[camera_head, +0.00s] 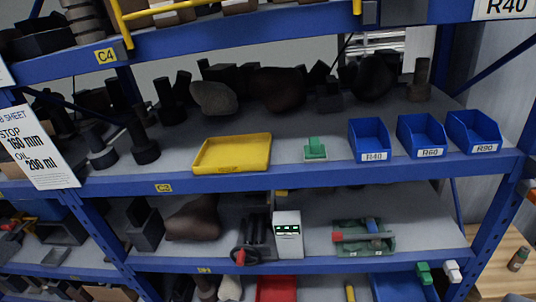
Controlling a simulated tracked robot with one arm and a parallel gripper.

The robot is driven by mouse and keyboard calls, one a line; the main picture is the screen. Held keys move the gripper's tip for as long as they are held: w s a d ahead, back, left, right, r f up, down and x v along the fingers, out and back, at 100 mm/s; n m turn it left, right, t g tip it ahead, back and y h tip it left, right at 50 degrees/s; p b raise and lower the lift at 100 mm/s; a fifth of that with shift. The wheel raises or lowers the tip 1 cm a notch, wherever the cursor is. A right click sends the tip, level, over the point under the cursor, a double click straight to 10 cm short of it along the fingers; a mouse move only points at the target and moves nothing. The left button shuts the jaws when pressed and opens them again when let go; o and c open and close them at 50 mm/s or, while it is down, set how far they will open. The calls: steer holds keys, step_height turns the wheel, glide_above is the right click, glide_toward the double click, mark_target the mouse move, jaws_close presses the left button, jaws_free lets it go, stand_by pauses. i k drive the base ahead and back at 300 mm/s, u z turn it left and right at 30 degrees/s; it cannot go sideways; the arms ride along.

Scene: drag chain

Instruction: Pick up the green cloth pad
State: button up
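A small green piece (315,147) sits on a pale flat base on the middle shelf, between the yellow tray and the blue bins. It looks like the green pad, but it is too small to tell whether it is cloth. A green tray-like thing (350,246) with a red-ended part on it lies on the shelf below. Another small green thing (424,273) shows lower right, beside a white one. My gripper does not show in this view, so its place relative to these cannot be told.
A yellow tray (232,154) stands left of the green piece. Blue bins labelled R40 (370,139), R60 (421,135) and R90 (474,131) stand to its right. Dark metal parts crowd behind. A white box (288,236) stands below. Blue shelf beams (300,176) edge each level.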

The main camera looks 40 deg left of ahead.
mark_target(315, 152)
steer(key=u, duration=0.15)
steer(key=i, duration=1)
steer(key=z, duration=0.05)
